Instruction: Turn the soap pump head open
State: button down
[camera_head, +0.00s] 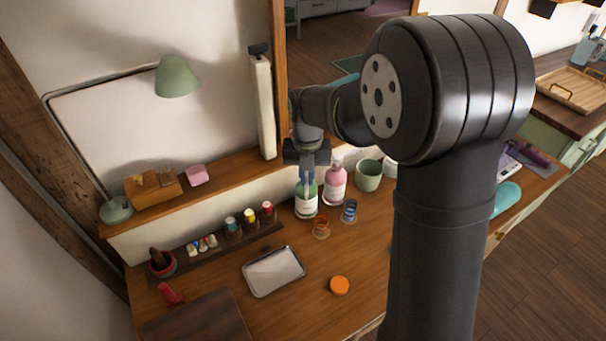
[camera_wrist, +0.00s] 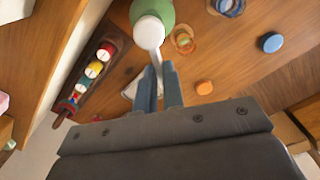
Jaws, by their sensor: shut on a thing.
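A green soap bottle (camera_head: 306,206) with a white label stands upright on the wooden desk, in front of the raised ledge. In the wrist view its green body (camera_wrist: 163,12) shows at the top, with the white pump head (camera_wrist: 149,32) over it and the spout pointing toward my fingers. My gripper (camera_head: 308,178) is directly above the green bottle, pointing down. In the wrist view its two blue fingers (camera_wrist: 159,68) are close together at the spout's end, shut on the pump head. The exact contact is small and partly hidden. In the head view my gripper covers the pump head.
A pink bottle (camera_head: 335,186) stands close on the right, with a green cup (camera_head: 368,176) beyond it. Orange and blue (camera_head: 349,211) ringed items sit just in front. A metal tray (camera_head: 273,271) and an orange disc (camera_head: 340,285) lie nearer. Small paint jars (camera_head: 250,216) stand left.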

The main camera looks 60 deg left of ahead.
jog(key=shift+w+d+n, duration=0.15)
jog(key=shift+w+n, duration=0.1)
jog(key=shift+n, duration=0.55)
jog(key=c, duration=1.5)
grip_release()
notch_tip(320, 180, up, 17)
jog(key=shift+r, duration=0.2)
